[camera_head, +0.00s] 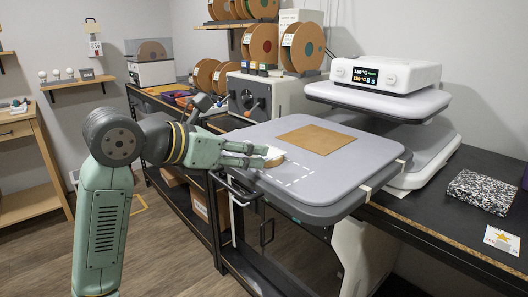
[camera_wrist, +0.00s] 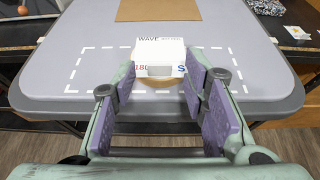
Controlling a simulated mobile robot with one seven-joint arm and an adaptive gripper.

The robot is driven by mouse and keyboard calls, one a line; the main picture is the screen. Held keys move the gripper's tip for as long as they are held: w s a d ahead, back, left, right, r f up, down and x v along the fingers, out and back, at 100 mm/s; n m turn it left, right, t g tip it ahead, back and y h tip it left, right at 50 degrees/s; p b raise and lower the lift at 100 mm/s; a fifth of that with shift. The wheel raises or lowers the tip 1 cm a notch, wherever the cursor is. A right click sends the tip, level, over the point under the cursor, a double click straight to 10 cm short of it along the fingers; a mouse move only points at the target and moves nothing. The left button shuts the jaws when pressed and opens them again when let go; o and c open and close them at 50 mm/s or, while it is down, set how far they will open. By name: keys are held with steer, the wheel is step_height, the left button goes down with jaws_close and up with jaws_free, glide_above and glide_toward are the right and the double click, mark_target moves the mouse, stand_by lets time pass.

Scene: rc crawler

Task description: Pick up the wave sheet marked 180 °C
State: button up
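In the wrist view a white label (camera_wrist: 160,46) reads "WAVE", with "180" at its lower left. It lies on a tan round-edged piece (camera_wrist: 160,83), partly hidden under it. The tan piece also shows past my fingers in the head view (camera_head: 274,158). Both are at the near edge of the grey press plate (camera_head: 255,137), inside a dashed white outline. My gripper (camera_wrist: 162,73) is open, with one purple-padded finger at each side of the label. In the head view my gripper (camera_head: 268,155) is low over the plate. I cannot tell whether the fingers touch anything.
A brown square sheet (camera_head: 317,139) lies farther back on the plate. The raised press head (camera_head: 380,85) is behind, its screen reading 180 °C. A speckled block (camera_head: 482,191) and a star card (camera_head: 502,239) are on the right bench. Spools (camera_head: 302,47) stand behind.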

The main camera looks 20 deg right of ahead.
steer(key=c, duration=0.7)
steer(key=shift+r, duration=0.1)
steer(key=shift+c, duration=0.2)
